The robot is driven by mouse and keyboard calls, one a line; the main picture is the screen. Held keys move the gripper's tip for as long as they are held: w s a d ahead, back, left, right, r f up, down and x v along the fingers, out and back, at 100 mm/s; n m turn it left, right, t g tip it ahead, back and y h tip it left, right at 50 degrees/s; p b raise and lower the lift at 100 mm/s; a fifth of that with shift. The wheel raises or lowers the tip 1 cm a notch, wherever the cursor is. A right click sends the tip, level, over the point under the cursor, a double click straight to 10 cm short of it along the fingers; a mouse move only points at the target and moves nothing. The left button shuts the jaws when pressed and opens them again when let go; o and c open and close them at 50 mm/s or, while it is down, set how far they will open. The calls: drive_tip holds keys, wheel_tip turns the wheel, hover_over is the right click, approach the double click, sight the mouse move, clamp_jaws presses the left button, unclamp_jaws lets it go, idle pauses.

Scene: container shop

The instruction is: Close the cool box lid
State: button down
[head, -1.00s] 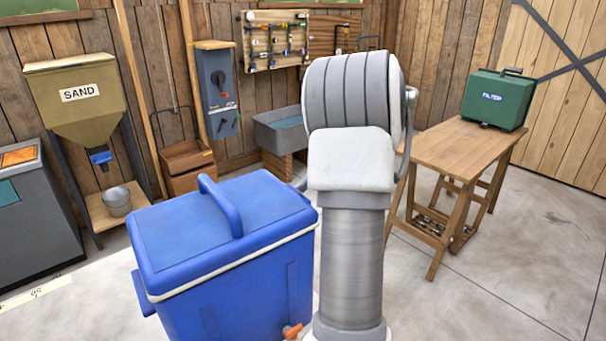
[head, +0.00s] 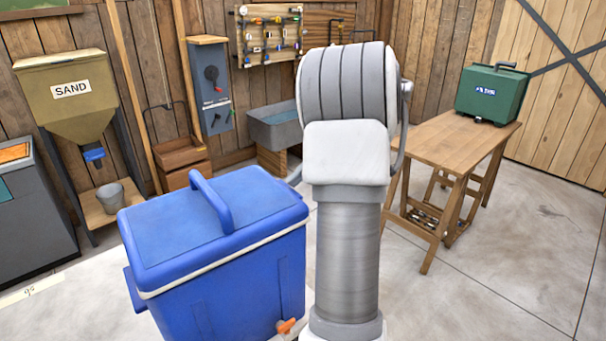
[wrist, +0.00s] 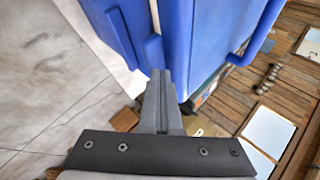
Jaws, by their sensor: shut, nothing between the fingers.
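The cool box (head: 235,290) is blue and stands on the floor left of my arm in the head view. Its blue lid (head: 165,225) lies down over the body, with a pale band along the seam and a raised blue handle (head: 212,203) on top. In the wrist view the cool box (wrist: 115,30) fills the top, and the pale seam shows beside a small blue part. My gripper (wrist: 158,78) is shut and empty, its tips close to that blue part; I cannot tell whether they touch. My gripper is hidden in the head view.
A wooden table (head: 455,145) with a green case (head: 491,93) stands at the right. A sand hopper (head: 72,95), a bucket (head: 110,197) and a grey cabinet (head: 38,225) stand at the left. A grey sink (head: 272,128) is behind. The floor at right is clear.

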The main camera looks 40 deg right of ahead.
drive_tip(key=d+p+v, duration=0.1)
drive_tip(key=v, duration=1.1)
drive_tip(key=shift+w+f, duration=0.25)
drive_tip(key=shift+f, duration=0.1)
